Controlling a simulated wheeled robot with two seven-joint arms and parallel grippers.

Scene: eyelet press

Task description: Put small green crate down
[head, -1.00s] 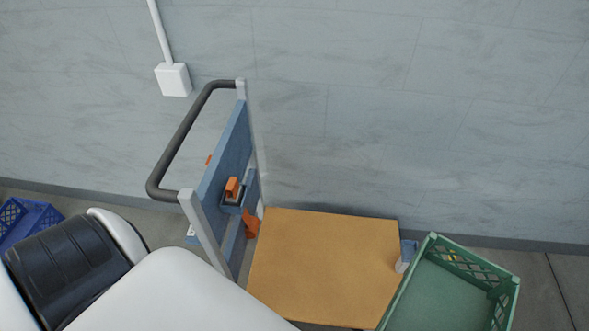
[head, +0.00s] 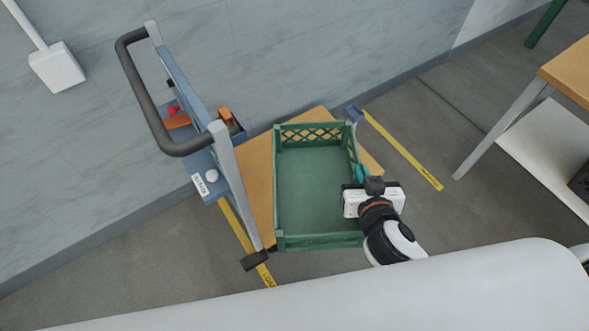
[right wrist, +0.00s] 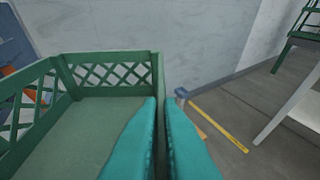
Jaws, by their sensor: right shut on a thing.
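The small green crate (head: 316,242) is empty and upright, with lattice walls. In the head view it is over the wooden deck (head: 258,190) of a blue cart; I cannot tell whether it rests on the deck or hangs just above it. My right gripper (head: 360,174) is shut on the crate's right wall. In the right wrist view its teal fingers (right wrist: 163,135) straddle the wall, and the crate's far lattice wall (right wrist: 110,74) shows to their left. My left gripper is not in view.
The cart's upright panel (head: 190,110) and dark handle (head: 135,90) stand left of the crate. Yellow floor tape (head: 405,152) runs on both sides. A table (head: 570,68) stands at the right, and the wall is behind. Grey floor is clear between cart and table.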

